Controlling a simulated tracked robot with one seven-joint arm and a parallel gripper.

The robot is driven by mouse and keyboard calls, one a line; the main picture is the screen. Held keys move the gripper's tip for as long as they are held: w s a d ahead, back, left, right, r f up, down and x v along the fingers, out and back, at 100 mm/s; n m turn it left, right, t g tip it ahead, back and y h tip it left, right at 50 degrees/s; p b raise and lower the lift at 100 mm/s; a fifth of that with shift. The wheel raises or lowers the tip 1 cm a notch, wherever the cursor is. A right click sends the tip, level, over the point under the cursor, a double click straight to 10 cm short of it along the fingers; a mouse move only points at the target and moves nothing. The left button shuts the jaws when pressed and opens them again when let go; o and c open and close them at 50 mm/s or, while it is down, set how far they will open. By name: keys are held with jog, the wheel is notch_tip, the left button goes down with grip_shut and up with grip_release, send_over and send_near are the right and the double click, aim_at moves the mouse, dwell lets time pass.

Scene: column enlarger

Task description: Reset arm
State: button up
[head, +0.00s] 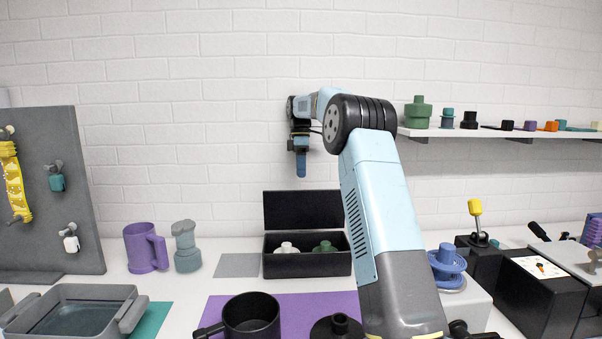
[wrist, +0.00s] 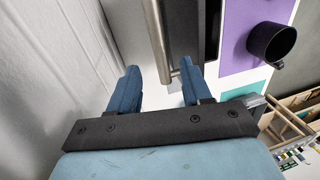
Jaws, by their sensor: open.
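My gripper (head: 300,165) hangs high near the white brick wall in the head view, its blue fingers pointing down. It is above the open black box (head: 305,265), clear of the table. In the wrist view my gripper (wrist: 158,75) has its two blue fingers spread apart, with nothing clasped between them. A grey metal bar (wrist: 158,40) shows beyond the fingertips, near the right finger; I cannot tell whether they touch.
A purple mug (head: 146,248) and grey fitting (head: 186,248) stand left of the box. A black pot (head: 250,318) is on the purple mat (head: 295,303). A pegboard (head: 75,150) stands left. A shelf (head: 470,134) with several parts is right. The wall is close behind my gripper.

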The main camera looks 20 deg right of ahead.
jog(key=s+a+r+m+t+h, duration=0.15)
jog(key=s+a+r+m, duration=0.3)
jog(key=s, duration=0.75)
jog(key=s+a+r+m+t, duration=0.3)
jog(key=s+a+r, duration=0.15)
jog(key=s, duration=0.75)
jog(key=s+f+m+t, duration=0.1)
jog(key=s+f+m, duration=0.2)
jog(key=s, duration=0.9)
jog(key=s+a+f+m+t, duration=0.1)
jog(key=s+f+m, duration=0.3)
jog(key=s+f, duration=0.4)
jog(key=s+t+y, duration=0.1)
jog(key=s, duration=0.4)
jog(key=shift+s, duration=0.3)
jog(key=shift+t, duration=0.25)
